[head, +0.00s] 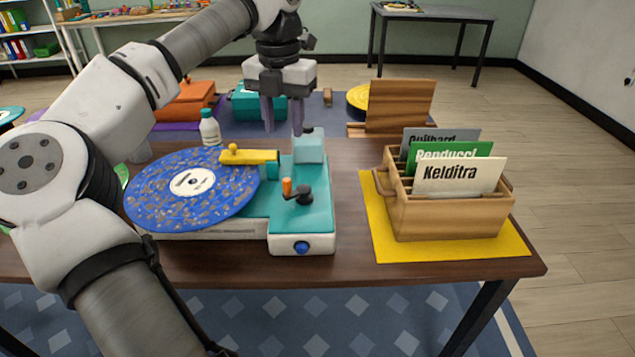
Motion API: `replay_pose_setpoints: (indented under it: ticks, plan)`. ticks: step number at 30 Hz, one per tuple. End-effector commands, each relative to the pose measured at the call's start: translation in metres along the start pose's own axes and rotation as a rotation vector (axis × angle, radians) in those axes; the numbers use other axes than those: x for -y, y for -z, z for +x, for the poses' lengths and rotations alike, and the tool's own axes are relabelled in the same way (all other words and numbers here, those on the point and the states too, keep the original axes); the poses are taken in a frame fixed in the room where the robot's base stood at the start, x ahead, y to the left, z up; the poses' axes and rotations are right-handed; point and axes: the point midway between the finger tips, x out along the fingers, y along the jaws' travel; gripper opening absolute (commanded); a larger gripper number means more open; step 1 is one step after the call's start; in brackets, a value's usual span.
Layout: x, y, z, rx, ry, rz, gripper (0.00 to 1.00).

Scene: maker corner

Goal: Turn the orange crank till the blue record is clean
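The blue record (152,199) lies on the white and teal machine (302,221), with grey-brown smudges spread over much of its surface and a white label in its middle. A yellow arm (255,156) reaches over the record's back right edge. The orange crank (287,187) stands upright on a black crank arm on the machine's teal top, right of the record. My gripper (283,131) points down above and behind the crank, near a pale teal block on the machine. Its two fingers are apart with nothing seen between them, and it appears clear of the crank.
A wooden crate (447,219) with several name cards stands on a yellow mat (387,247) at the right. A white bottle (210,129) stands behind the record. A blue knob (302,248) is on the machine's front. Bare table lies between machine and mat.

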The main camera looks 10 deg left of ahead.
Motion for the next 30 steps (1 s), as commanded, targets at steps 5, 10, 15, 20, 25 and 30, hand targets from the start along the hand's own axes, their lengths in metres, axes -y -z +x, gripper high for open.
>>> replay_pose_setpoints:
  ticks: [5,10,15,20,25,30]
  plan:
    - [-0.009,0.002,0.004,0.000,-0.002,-0.090,0.39]
    - [-0.009,0.002,0.027,-0.001,-0.001,-0.088,0.39]
    - [-0.008,0.002,0.063,-0.002,0.000,-0.085,0.39]
    - [-0.008,0.002,0.096,-0.001,0.001,-0.085,0.39]
    - [-0.008,0.002,0.122,0.000,0.001,-0.085,0.39]
    - [-0.008,0.002,0.136,0.001,-0.001,-0.085,0.39]
